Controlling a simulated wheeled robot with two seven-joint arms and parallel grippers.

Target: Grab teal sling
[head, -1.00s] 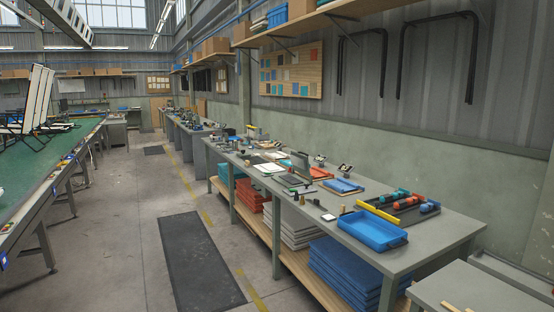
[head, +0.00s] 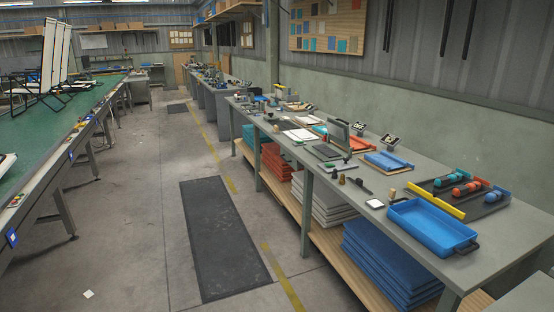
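A small teal stack (head: 249,136), apparently folded fabric, lies on the wooden lower shelf of the grey workbench, towards its far end. It is partly hidden behind the bench leg and the red stack. Single slings cannot be made out in it at this distance. Beside it, coming nearer, are a red-orange stack (head: 281,161), a grey-white stack (head: 322,193) and a large blue stack (head: 388,262). Neither of my grippers is in view.
The grey workbench (head: 355,205) carries a blue tray (head: 425,222) and several tools. A green-topped line (head: 100,88) with white-backed loungers (head: 55,55) runs along the left. The aisle between is clear, with a dark floor mat (head: 220,235) beside the bench.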

